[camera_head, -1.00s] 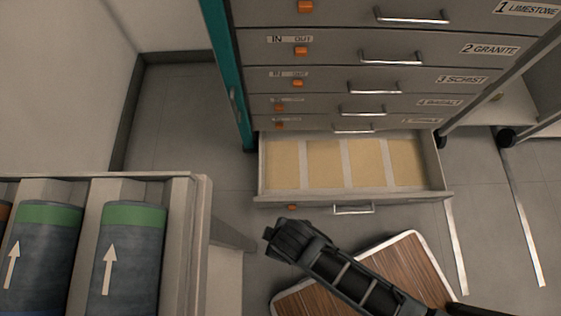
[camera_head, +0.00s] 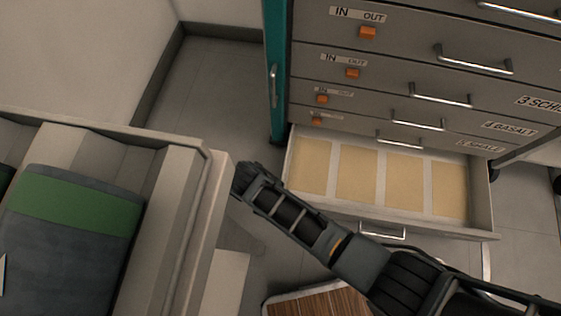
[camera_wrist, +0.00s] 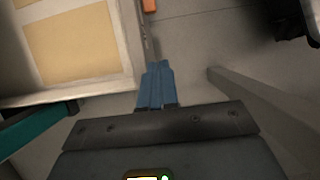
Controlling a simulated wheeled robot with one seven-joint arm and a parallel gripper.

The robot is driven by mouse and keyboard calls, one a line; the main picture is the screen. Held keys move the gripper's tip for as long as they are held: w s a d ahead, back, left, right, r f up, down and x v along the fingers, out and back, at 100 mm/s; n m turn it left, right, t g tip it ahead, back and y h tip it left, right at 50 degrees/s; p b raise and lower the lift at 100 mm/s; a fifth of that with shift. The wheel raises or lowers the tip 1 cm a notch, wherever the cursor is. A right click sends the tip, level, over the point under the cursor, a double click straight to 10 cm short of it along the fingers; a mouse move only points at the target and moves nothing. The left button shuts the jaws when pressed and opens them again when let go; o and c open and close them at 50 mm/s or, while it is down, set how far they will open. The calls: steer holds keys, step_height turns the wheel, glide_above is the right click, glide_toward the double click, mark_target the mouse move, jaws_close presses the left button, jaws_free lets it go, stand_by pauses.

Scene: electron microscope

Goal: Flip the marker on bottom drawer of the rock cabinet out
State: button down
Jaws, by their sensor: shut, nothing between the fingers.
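The bottom drawer (camera_head: 478,200) of the grey rock cabinet (camera_head: 310,62) is pulled open, showing tan panels split by pale dividers. My gripper (camera_head: 238,180) is beside the drawer's front left corner in the head view. Its blue fingers (camera_wrist: 157,88) are shut and empty in the wrist view. There the drawer's front edge (camera_wrist: 131,45) lies up and left of the fingertips. A small orange marker (camera_wrist: 150,5) shows beyond the fingertips at the top edge, apart from them. In the head view my arm hides the bottom drawer's marker; its handle (camera_head: 372,230) shows past the arm.
Closed drawers above carry orange markers (camera_head: 317,121) under IN/OUT labels. A pale rack (camera_head: 195,190) with a green-banded dark cylinder (camera_head: 75,215) stands close at left. A wood-topped piece (camera_head: 318,302) lies below my arm. Bare floor (camera_head: 205,85) shows left of the cabinet.

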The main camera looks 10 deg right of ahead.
steer(key=s+d+f+b, duration=0.2)
steer(key=d+f, duration=0.3)
steer(key=shift+s+d+f+b, duration=0.2)
steer(key=shift+d+b, duration=0.1)
steer(key=shift+d, duration=0.1)
steer(key=shift+s+d+r+p, duration=0.1)
steer(key=shift+s+d+p, duration=0.15)
steer(key=shift+d+p, duration=0.4)
steer(key=shift+s+d+r+p, duration=0.1)
steer(key=shift+s+d+p, duration=0.15)
steer(key=shift+d+p, duration=0.3)
steer(key=shift+s+f, duration=0.1)
steer(key=shift+f, duration=0.15)
steer(key=shift+d, duration=0.1)
steer(key=p+v, duration=0.3)
steer(key=v, duration=0.5)
steer(key=shift+w+p, duration=0.2)
steer(key=shift+p, duration=0.2)
